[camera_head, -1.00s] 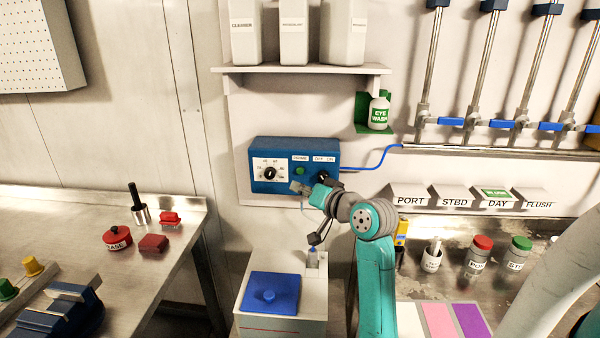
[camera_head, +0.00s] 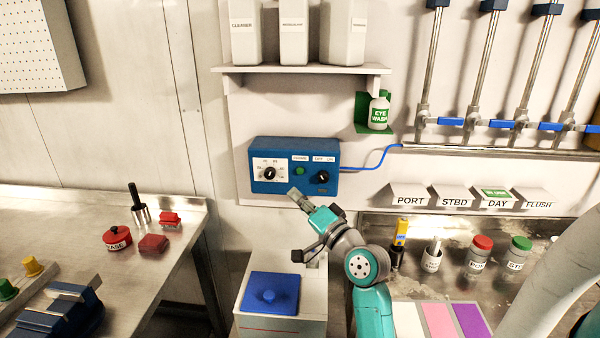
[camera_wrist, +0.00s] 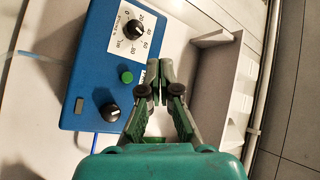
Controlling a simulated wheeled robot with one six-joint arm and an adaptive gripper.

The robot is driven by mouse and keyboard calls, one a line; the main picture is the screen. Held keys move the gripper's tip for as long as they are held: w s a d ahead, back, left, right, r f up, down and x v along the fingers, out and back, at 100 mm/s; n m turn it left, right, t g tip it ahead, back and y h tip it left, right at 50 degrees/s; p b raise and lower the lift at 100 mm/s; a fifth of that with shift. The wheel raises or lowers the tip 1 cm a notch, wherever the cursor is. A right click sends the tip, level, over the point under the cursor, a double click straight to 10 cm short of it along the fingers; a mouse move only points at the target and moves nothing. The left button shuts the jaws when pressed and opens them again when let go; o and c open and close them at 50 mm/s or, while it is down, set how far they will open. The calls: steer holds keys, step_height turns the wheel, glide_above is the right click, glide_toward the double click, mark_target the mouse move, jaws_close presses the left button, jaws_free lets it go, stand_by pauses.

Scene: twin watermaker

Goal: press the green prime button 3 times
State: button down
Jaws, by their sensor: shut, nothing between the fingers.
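The green prime button (camera_head: 300,171) is on the front of the blue control box (camera_head: 258,186) on the wall, under a small label and between two black knobs. In the wrist view the green button (camera_wrist: 126,77) shows uncovered, to the left of my fingers. My gripper (camera_head: 293,192) is shut and empty, just below the box in the head view. The shut fingers also show in the wrist view (camera_wrist: 158,83), beside the box's edge. The fingertips look apart from the button.
The dial knob (camera_head: 269,173) and the off/on knob (camera_head: 322,177) flank the button closely. A blue hose (camera_head: 385,160) leaves the box at the right. A shelf (camera_head: 300,69) is above.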

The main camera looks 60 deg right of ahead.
stand_by(0.4)
steer(key=shift+w+d, duration=0.75)
steer(key=shift+d, duration=0.5)
steer(key=shift+w+d, duration=0.7)
steer(key=shift+d, duration=0.55)
steer(key=shift+w+d, duration=0.75)
steer(key=shift+d, duration=0.5)
steer(key=shift+w+d, duration=0.1)
steer(key=shift+d, duration=0.05)
steer(key=shift+w+d, duration=0.1)
steer(key=shift+d, duration=0.15)
steer(key=shift+w+d+r, duration=0.1)
steer(key=shift+w+d, duration=0.15)
steer(key=shift+d, duration=0.15)
steer(key=shift+a, duration=0.1)
steer(key=shift+s+a, duration=0.45)
steer(key=shift+a, duration=0.15)
steer(key=shift+s+a, duration=0.4)
steer(key=shift+a, duration=0.3)
steer(key=shift+s+a, duration=0.45)
steer(key=shift+a, duration=0.3)
steer(key=shift+s+a, duration=0.4)
steer(key=shift+a, duration=0.3)
